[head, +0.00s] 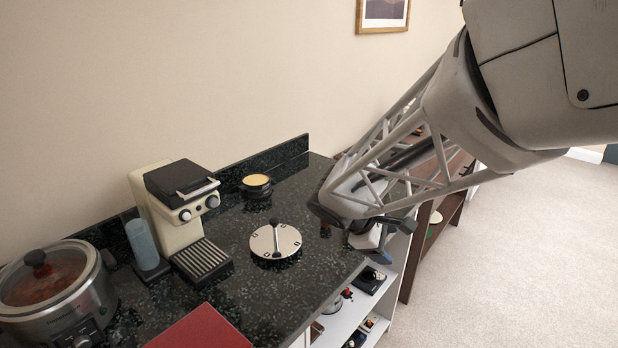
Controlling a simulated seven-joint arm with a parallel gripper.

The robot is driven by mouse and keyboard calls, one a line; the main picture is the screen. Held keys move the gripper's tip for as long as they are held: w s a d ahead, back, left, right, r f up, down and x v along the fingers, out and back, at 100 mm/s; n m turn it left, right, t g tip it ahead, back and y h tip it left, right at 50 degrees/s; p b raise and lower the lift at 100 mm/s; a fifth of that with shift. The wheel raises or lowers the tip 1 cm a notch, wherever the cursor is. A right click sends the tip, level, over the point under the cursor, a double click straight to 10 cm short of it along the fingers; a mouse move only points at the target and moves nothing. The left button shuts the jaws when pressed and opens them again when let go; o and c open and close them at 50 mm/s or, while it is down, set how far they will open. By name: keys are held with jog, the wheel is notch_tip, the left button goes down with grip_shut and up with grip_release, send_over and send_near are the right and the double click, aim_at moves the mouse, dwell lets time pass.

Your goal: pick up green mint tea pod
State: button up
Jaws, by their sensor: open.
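I cannot make out a green mint tea pod for certain in the head view. My gripper (372,236) hangs at the right edge of the dark speckled counter (312,293), pointing down, with its fingers apart. The arm above it hides part of the counter's far right end. A cream coffee machine (165,215) with a dark top stands on the counter to the left.
A round metal disc with a handle (275,241) lies mid-counter. Behind it is a dark pot with yellow contents (257,185). A slow cooker (52,288), a blue cylinder (142,244) and a red flat item (200,330) are at left. White shelves (345,322) hold several small items below.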

jog(key=w+a+f+n+t+h, duration=0.1)
jog(key=w+a+f+n+t, duration=0.1)
jog(key=w+f+n, duration=0.2)
jog(key=w+a+f+n+t+h, duration=0.1)
jog(key=w+a+f+n, duration=0.2)
jog(key=w, duration=0.5)
jog(key=w+a+f+n+t+h, duration=0.1)
jog(key=w+a+f+n+t, duration=0.1)
jog(key=w+a+f+n, duration=0.1)
jog(key=shift+w+f+n+t+h, duration=0.15)
jog(key=shift+w+f+n, duration=0.2)
jog(key=shift+w, duration=0.25)
jog(key=shift+w+f+n+t+h, duration=0.1)
jog(key=shift+w+f+n, duration=0.1)
jog(key=shift+w+n, duration=0.3)
jog(key=shift+w+f+n+t+h, duration=0.15)
jog(key=shift+w+f+n, duration=0.15)
jog(key=shift+w, duration=0.4)
jog(key=shift+x, duration=1.3)
jog(key=shift+d+f, duration=0.1)
jog(key=shift+d, duration=0.05)
jog(key=shift+x, duration=2.45)
jog(key=shift+w, duration=0.1)
jog(key=c, duration=1)
